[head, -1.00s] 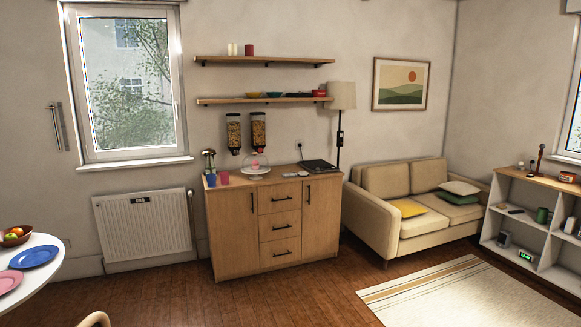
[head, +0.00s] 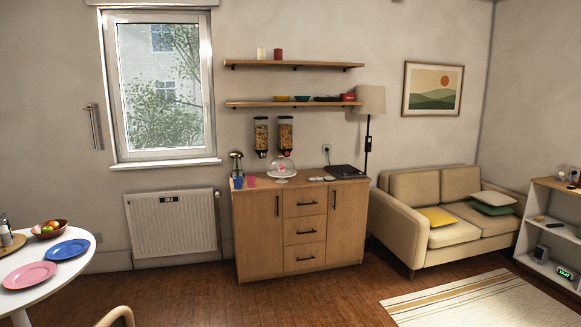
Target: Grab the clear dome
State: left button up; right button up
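The clear dome (head: 282,164) sits on a white cake stand (head: 282,179) on top of the wooden cabinet (head: 301,233), across the room. A small pink item shows through the dome. The dome is upright and stands below the two cereal dispensers (head: 273,135). Neither of my grippers is in the head view.
Blue and pink cups (head: 245,182) stand left of the dome, and a black flat appliance (head: 346,171) lies to its right. A round white table (head: 80,262) with plates is at the left. A sofa (head: 436,215) and rug (head: 465,303) are at the right. Wooden floor before the cabinet is clear.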

aim_at(281, 166)
jog(key=i+z, duration=0.35)
jog(key=i, duration=2.85)
